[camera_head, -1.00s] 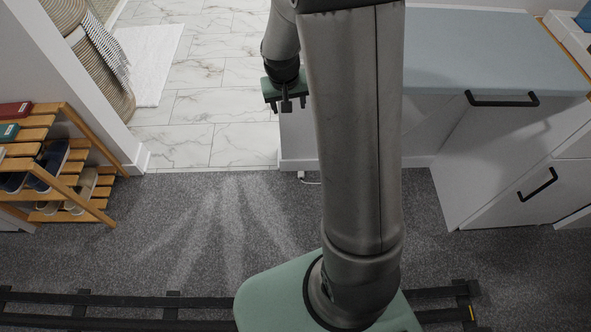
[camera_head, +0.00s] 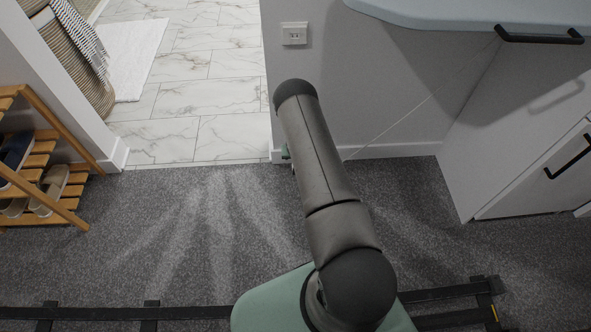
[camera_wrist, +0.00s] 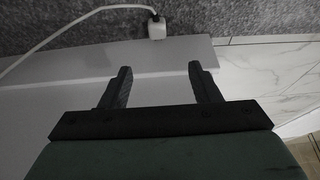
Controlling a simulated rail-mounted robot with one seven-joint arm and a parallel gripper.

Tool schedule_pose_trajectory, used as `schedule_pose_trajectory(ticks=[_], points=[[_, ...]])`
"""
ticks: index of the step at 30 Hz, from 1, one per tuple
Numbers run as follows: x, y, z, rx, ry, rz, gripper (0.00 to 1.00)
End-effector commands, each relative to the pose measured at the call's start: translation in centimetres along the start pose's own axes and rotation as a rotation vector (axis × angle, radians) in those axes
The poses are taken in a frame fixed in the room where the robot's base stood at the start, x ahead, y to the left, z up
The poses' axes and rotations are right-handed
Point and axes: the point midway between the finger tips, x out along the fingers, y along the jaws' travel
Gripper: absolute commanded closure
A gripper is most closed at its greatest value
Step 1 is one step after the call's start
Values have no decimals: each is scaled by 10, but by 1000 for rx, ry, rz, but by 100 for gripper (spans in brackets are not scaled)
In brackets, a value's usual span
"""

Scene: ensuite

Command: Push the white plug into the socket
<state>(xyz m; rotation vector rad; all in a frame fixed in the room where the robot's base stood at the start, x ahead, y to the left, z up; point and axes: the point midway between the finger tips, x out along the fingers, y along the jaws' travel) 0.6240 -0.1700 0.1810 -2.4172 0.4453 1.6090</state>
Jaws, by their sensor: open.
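The white plug (camera_wrist: 157,29) lies on the grey carpet in the wrist view, with its white cord (camera_wrist: 52,39) running off to the left. My gripper (camera_wrist: 158,70) is open and empty. The plug is beyond the fingertips, roughly in line with the gap between them, and not touched. In the head view my arm hides the plug and most of the gripper; only a green sliver of it shows at the arm's left edge. The white socket (camera_head: 294,34) is on the wall face above my arm and is empty.
A thin cord (camera_head: 420,103) runs from the floor up along the wall to the right. A white cabinet (camera_head: 530,140) with black handles stands at right. A wooden shoe rack (camera_head: 50,185) is at left. The carpet (camera_head: 190,230) between is clear.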

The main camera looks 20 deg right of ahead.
Motion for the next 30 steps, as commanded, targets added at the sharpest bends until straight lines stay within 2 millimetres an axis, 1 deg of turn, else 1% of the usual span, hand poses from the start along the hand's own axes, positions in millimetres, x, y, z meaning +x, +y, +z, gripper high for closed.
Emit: schedule_pose_trajectory(ticks=[1, 9, 13, 19, 24, 27, 30], points=[[17, 2, 3, 1, -2, 1, 44], [76, 2, 4, 3, -3, 1, 44], [93, 1, 4, 1, -3, 1, 44], [103, 2, 3, 0, -3, 2, 44], [131, 5, 9, 2, -3, 2, 44], [144, 5, 9, 2, -2, 2, 44], [150, 5, 8, 2, -2, 2, 44]])
